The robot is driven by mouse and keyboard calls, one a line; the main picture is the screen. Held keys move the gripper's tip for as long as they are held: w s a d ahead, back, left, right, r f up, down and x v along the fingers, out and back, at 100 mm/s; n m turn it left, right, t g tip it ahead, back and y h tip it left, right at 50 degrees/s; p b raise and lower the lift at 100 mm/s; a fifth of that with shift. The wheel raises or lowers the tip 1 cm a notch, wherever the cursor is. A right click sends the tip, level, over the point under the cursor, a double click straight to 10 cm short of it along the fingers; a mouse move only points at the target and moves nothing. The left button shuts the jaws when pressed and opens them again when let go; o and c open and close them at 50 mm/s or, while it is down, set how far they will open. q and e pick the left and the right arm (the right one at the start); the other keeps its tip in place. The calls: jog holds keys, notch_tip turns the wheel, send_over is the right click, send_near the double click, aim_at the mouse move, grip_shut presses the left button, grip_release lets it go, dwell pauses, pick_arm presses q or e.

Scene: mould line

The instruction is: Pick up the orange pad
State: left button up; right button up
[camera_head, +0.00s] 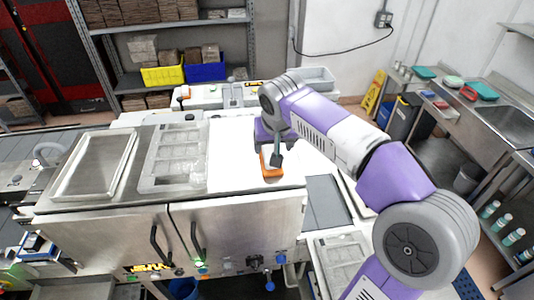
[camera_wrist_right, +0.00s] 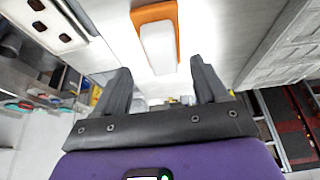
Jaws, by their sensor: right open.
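The orange pad (camera_head: 266,168) lies on the white top of the steel machine, near its front edge in the head view. In the right wrist view the orange pad (camera_wrist_right: 155,13) shows at the top centre, with a white block on it facing the camera. My right gripper (camera_head: 277,152) is at the pad and hides part of it. In the wrist view my right gripper (camera_wrist_right: 161,64) is open, and the white block appears between its spread fingertips. I cannot tell whether the fingers touch it. My left gripper is not in view.
A steel frame tray (camera_head: 95,165) and a compartmented mould (camera_head: 172,158) lie left of the white surface. Yellow (camera_head: 162,75) and blue (camera_head: 205,71) bins stand on the back shelf. A sink counter (camera_head: 480,105) is at the right. The white surface left of the pad is clear.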

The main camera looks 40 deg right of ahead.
jog(key=x, duration=0.5)
jog(key=shift+w+p, duration=0.15)
jog(key=shift+p, duration=0.2)
jog(key=c, duration=1.2)
jog(key=shift+o, duration=0.2)
notch_tip(320, 180, up, 10)
